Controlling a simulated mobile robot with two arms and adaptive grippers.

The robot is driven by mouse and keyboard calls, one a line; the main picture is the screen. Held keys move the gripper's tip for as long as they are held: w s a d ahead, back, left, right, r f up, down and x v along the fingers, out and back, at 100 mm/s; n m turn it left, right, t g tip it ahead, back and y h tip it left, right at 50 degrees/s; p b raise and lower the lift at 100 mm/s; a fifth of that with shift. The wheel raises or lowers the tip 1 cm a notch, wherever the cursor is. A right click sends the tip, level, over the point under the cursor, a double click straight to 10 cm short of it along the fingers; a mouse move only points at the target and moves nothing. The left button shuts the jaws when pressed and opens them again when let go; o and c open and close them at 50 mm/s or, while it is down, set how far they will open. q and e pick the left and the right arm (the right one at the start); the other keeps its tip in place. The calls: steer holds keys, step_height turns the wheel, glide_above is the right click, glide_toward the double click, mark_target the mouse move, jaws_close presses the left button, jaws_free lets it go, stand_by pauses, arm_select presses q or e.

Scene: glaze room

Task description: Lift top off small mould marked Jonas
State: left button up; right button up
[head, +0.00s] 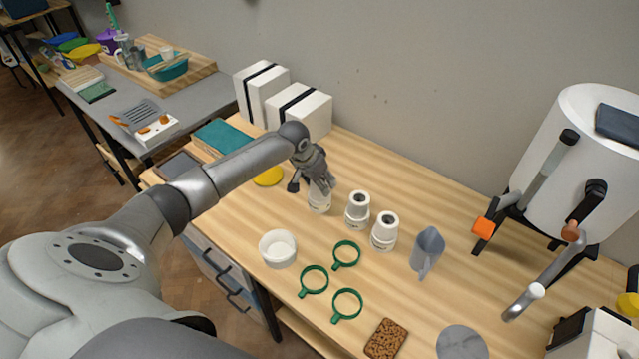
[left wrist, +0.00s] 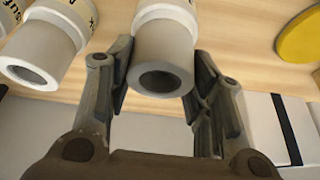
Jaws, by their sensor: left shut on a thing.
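Three small white moulds with round, open-ended tops stand in a row on the wooden table. My left gripper (head: 320,187) is shut on the top of the leftmost mould (head: 319,204). In the left wrist view its fingers (left wrist: 161,66) lie on both sides of this pale top (left wrist: 165,42), with the hole facing the camera. A sliver of a tan label band shows on it, but I cannot read a name. Whether the top is apart from its lower part I cannot tell. The middle mould (head: 358,212) and right mould (head: 384,231) stand beside it. My right gripper is out of view.
A yellow disc (head: 268,176) lies behind my arm. White strapped blocks (head: 299,110) are at the back; a large white kiln-like drum (head: 579,150) is at right.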

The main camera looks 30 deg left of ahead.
arm_select(q)
steer(key=shift+r, duration=0.15)
steer(key=shift+r+b, duration=0.3)
step_height(320, 180, up, 2)
steer(key=shift+w+b, duration=0.1)
steer(key=shift+b, duration=0.5)
steer(key=s+r+b, duration=0.2)
steer(key=s+r, duration=0.8)
steer(key=s, duration=0.4)
steer(key=shift+d+r+b, duration=0.15)
steer(key=shift+d+b, duration=0.1)
steer(key=shift+b, duration=0.1)
steer(key=shift+p, duration=0.4)
